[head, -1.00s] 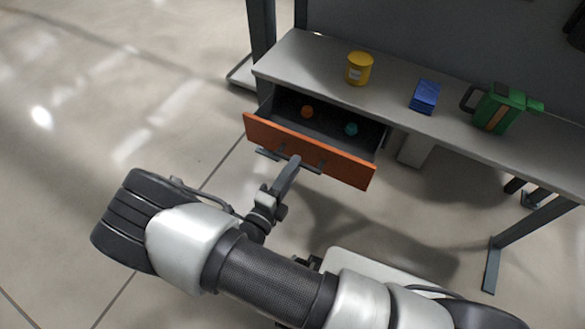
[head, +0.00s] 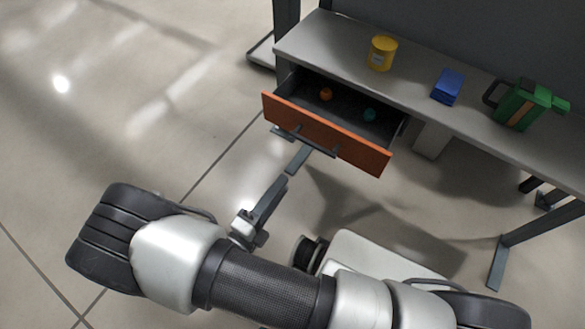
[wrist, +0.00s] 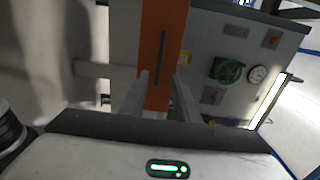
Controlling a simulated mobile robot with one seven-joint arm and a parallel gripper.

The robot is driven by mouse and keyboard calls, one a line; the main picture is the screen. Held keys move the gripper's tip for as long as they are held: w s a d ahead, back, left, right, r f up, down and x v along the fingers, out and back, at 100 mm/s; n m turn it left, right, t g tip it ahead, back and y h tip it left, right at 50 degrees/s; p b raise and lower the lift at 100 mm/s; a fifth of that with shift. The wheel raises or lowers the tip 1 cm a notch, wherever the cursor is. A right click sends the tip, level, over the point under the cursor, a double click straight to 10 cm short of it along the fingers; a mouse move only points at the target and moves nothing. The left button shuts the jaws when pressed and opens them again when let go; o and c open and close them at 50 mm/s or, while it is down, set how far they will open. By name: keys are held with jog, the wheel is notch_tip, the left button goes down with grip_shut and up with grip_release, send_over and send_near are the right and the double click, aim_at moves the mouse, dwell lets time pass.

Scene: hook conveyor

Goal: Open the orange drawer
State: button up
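The orange drawer (head: 330,138) under the workbench is pulled out, and its inside is visible. An orange ball (head: 326,94) and a teal ball (head: 370,115) lie in it. A dark bar handle (head: 316,142) is on its front. My gripper (head: 283,181) is in front of and below the drawer front, apart from the handle. In the wrist view the two fingers (wrist: 158,95) are spread with a gap between them, and the orange drawer front (wrist: 160,60) with its dark handle shows beyond them. Nothing is held.
The workbench top (head: 340,40) carries a yellow can (head: 382,53), a blue box (head: 447,87) and a green canister (head: 522,108). A bench leg (head: 497,262) stands at the right. The floor at the left is clear.

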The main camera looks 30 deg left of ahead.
jog(key=s, duration=0.4)
jog(key=shift+a, duration=0.15)
dwell(0.4)
